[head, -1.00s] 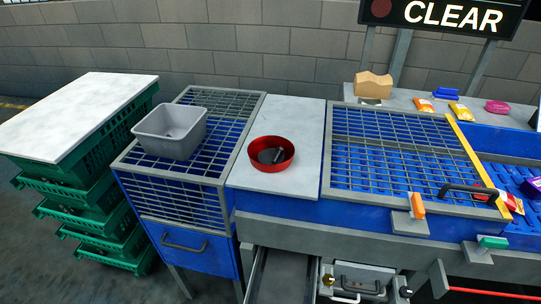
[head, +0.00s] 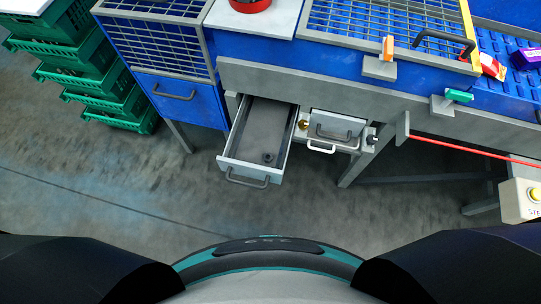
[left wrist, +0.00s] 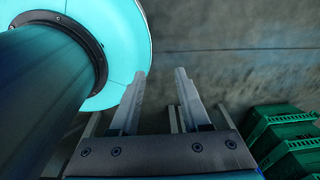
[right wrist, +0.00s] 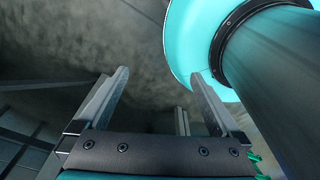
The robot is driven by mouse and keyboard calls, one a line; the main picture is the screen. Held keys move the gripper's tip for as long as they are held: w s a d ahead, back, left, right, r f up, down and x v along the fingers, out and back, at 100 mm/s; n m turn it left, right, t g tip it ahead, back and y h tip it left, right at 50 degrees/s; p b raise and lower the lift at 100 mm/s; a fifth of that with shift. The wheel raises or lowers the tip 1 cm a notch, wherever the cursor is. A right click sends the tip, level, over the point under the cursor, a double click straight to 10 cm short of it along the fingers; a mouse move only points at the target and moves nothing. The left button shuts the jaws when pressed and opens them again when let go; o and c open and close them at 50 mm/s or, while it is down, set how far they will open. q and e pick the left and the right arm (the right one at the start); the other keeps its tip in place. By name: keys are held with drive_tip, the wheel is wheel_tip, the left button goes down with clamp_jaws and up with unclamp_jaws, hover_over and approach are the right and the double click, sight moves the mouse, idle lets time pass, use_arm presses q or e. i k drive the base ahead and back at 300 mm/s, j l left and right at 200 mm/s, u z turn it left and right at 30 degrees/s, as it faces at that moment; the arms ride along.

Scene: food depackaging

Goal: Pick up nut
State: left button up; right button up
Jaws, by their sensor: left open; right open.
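A small dark round piece, which looks like the nut (head: 269,157), lies in the open grey drawer (head: 226,148) under the bench, near the drawer's front right corner in the head view. My left gripper (left wrist: 164,75) shows in the left wrist view with its fingers apart and nothing between them. My right gripper (right wrist: 160,74) shows in the right wrist view, also open and empty. Neither gripper shows in the head view, and neither wrist view shows the nut.
A closed drawer with handles (head: 335,128) and a brass knob (head: 303,125) sit right of the open drawer. A blue cabinet (head: 180,95) and green crates (head: 115,90) stand to the left. A red bar (head: 470,152) crosses at right. The floor before the drawer is clear.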

sight(267, 154)
drive_tip(key=j+z, duration=0.1)
drive_tip(key=z, duration=0.7)
drive_tip(key=j+z, duration=0.15)
drive_tip(key=z, duration=0.25)
drive_tip(key=k+z, duration=0.1)
drive_tip(key=z, duration=0.3)
drive_tip(key=k+j, duration=0.55)
drive_tip(key=j, duration=0.3)
